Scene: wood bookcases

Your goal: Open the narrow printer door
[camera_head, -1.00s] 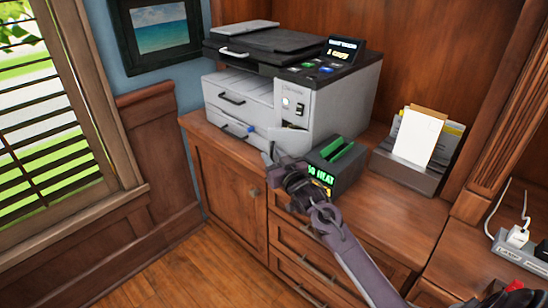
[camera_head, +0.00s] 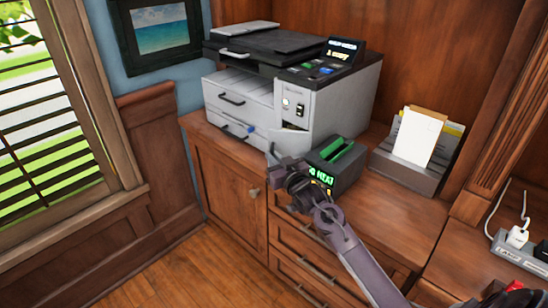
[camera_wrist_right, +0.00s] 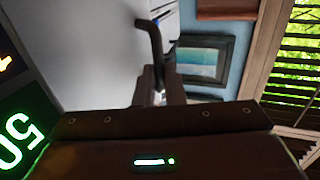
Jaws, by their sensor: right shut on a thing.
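The grey and white printer (camera_head: 345,100) stands on the wooden cabinet top. The narrow door is on the right part of its front, and its lower part is hidden by my right gripper. My right gripper (camera_head: 272,154) is at the lower right of the printer front, left of the small dark machine. In the right wrist view a dark bent handle (camera_wrist_right: 151,38) runs beside the pale printer front (camera_wrist_right: 95,50) down to my fingers (camera_wrist_right: 160,90), which are shut on it. My left gripper is not in view.
The dark machine with a green-lit display (camera_head: 342,165) stands close to the right of my gripper. A paper holder (camera_head: 405,172) is further right. Cabinet doors (camera_head: 228,185) and drawers lie below. The floor in front at left is clear.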

